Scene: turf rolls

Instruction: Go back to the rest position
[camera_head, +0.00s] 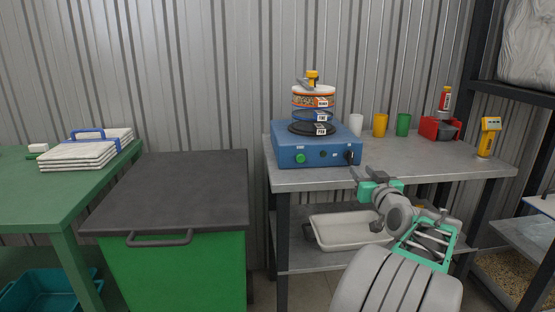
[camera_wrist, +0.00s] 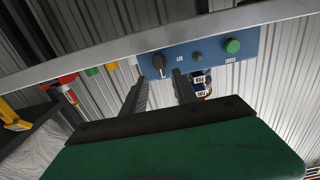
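My gripper (camera_head: 366,178) is in front of the metal workbench's front edge, just below and right of the blue machine (camera_head: 301,156). In the wrist view the two dark fingers of my gripper (camera_wrist: 159,80) stand apart with nothing held between them. The blue machine's front panel (camera_wrist: 212,54) shows beyond the fingertips, upside down, with a dark knob (camera_wrist: 158,62) and a green button (camera_wrist: 232,46). I cannot tell from these views whether a finger touches the machine. A sieve stack (camera_head: 313,102) with a yellow-topped clamp stands on the machine.
The workbench (camera_head: 430,161) holds white, yellow and green cups, a red device (camera_head: 437,129) and a yellow handheld meter (camera_head: 488,137). A white tray (camera_head: 348,230) sits on its lower shelf. Left are a green bin with a dark lid (camera_head: 170,190) and a green table (camera_head: 40,190). Dark shelving stands right.

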